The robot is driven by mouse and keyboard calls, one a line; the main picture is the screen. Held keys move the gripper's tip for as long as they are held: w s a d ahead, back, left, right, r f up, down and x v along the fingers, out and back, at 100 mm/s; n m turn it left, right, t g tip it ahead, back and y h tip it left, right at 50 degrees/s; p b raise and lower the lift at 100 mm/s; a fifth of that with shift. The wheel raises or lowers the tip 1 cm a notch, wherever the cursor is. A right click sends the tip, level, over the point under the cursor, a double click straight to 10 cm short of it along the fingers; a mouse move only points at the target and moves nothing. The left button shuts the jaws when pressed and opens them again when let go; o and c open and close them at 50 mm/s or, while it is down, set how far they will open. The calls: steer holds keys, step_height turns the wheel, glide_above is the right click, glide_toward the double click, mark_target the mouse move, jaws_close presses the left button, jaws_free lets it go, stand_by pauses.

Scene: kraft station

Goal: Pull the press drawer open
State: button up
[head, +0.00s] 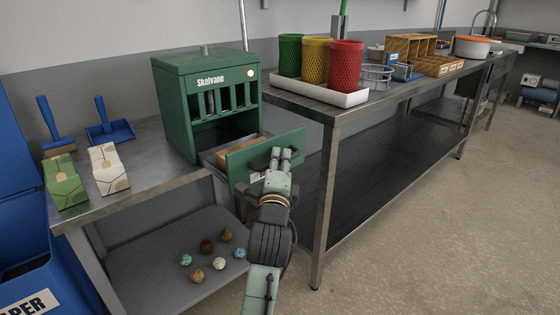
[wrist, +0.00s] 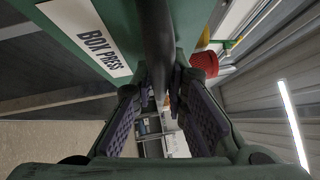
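The green press (head: 174,108) marked "Skolvane" stands on the left metal table. Its drawer (head: 240,164) is pulled out, with the green front well clear of the body and something brown inside the tray. In the wrist view the drawer front (wrist: 180,12) carries a "BOX PRESS" label. My gripper (head: 285,152) is at the drawer front. In the wrist view its two fingers lie on either side of the dark bar handle (wrist: 157,38) and close in on it. The exact contact at the fingertips is partly hidden.
Green (head: 67,180) and cream (head: 108,168) cartons, a brush and a dustpan (head: 110,129) are left of the press. Crumpled balls lie on the lower shelf (head: 145,260). The right table (head: 345,112) holds a white tray with mesh cups. Open floor (head: 430,235) lies at right.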

steer(key=o, duration=0.3)
steer(key=shift+o, duration=0.2)
steer(key=s+a+f, duration=0.1)
steer(key=s, duration=0.6)
steer(key=shift+s, duration=0.2)
steer(key=shift+a, duration=0.1)
